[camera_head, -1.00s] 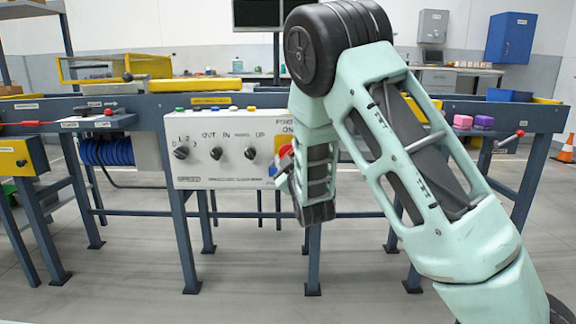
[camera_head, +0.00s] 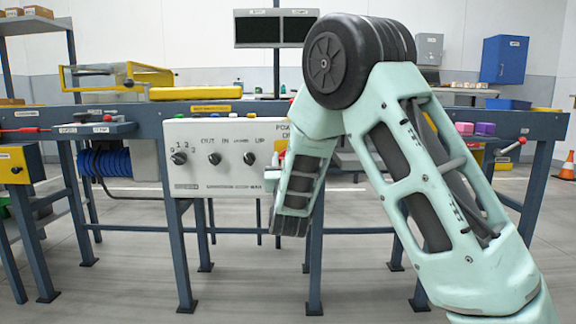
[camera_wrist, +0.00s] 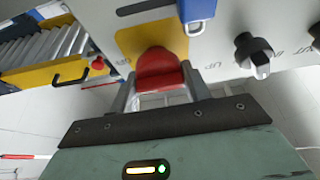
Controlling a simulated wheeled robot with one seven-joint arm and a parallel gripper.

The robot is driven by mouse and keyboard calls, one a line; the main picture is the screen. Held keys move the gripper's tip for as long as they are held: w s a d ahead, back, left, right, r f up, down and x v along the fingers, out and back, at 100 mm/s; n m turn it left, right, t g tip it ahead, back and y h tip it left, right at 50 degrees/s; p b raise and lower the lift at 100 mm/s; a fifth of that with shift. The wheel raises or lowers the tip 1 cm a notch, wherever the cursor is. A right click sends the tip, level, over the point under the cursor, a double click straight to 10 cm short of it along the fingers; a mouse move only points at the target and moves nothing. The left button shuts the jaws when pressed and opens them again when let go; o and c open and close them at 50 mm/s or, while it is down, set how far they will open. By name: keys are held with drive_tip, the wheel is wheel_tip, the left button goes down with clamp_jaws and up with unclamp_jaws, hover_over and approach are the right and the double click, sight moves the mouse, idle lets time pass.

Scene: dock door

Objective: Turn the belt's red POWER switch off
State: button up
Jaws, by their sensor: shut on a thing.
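The red POWER switch shows in the wrist view (camera_wrist: 160,72) on a yellow plate (camera_wrist: 135,42) of the light control panel. My gripper (camera_wrist: 160,88) has its two fingers on either side of the red switch, shut on it. In the head view the control panel (camera_head: 215,170) stands on the front of the belt frame. My wrist and forearm cover most of that area, so the switch's position is hard to tell.
Black knobs (camera_head: 214,158) sit on the panel left of the switch. One knob (camera_wrist: 254,55) and a blue part (camera_wrist: 197,12) are close to my gripper in the wrist view. The floor before the belt is clear.

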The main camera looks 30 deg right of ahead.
drive_tip(key=shift+f+m, duration=0.1)
drive_tip(key=shift+m, duration=0.2)
drive_tip(key=o, duration=1)
drive_tip(key=shift+c, duration=0.2)
drive_tip(key=p+v, duration=0.4)
drive_tip(key=v, duration=1.3)
drive_tip(key=shift+a, duration=0.35)
